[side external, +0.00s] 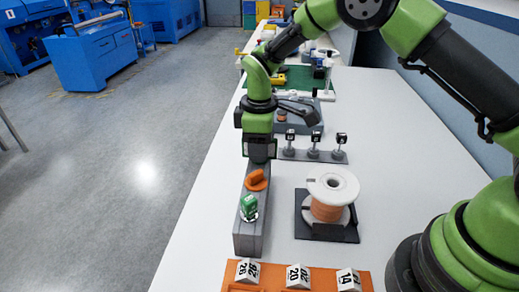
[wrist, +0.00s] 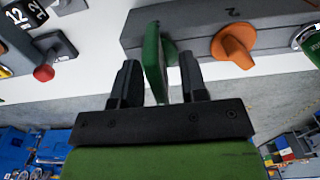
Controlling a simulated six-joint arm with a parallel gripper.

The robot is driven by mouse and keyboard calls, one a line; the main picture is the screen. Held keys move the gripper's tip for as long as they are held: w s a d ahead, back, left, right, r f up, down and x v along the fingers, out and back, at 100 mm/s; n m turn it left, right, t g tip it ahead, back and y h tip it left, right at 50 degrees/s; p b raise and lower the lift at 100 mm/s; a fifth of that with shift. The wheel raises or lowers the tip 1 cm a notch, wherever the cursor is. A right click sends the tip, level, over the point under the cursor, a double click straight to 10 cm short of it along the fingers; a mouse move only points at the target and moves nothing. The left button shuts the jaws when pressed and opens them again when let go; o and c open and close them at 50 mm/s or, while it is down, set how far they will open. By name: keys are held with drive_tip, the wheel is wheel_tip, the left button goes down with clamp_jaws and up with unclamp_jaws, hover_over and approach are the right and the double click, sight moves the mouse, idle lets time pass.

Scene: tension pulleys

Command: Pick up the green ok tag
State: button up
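The green tag (wrist: 154,62) stands on edge between the two fingers of my gripper (wrist: 160,82) in the wrist view. It is close to the left finger, and a gap shows between it and the right finger. Its ok marking cannot be read from here. My gripper is open around it. In the side external view my gripper (side external: 259,150) points down over the far end of a grey control box (side external: 249,236). The tag cannot be made out there.
A copper wire spool (side external: 327,206) stands to the right. Black-topped posts (side external: 314,140) are beyond it. An orange tray with numbered white tags (side external: 296,276) lies at the near edge.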

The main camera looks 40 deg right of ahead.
clamp_jaws()
drive_tip(key=shift+r, duration=0.1)
wheel_tip(320, 180, up, 10)
drive_tip(key=shift+f, duration=0.1)
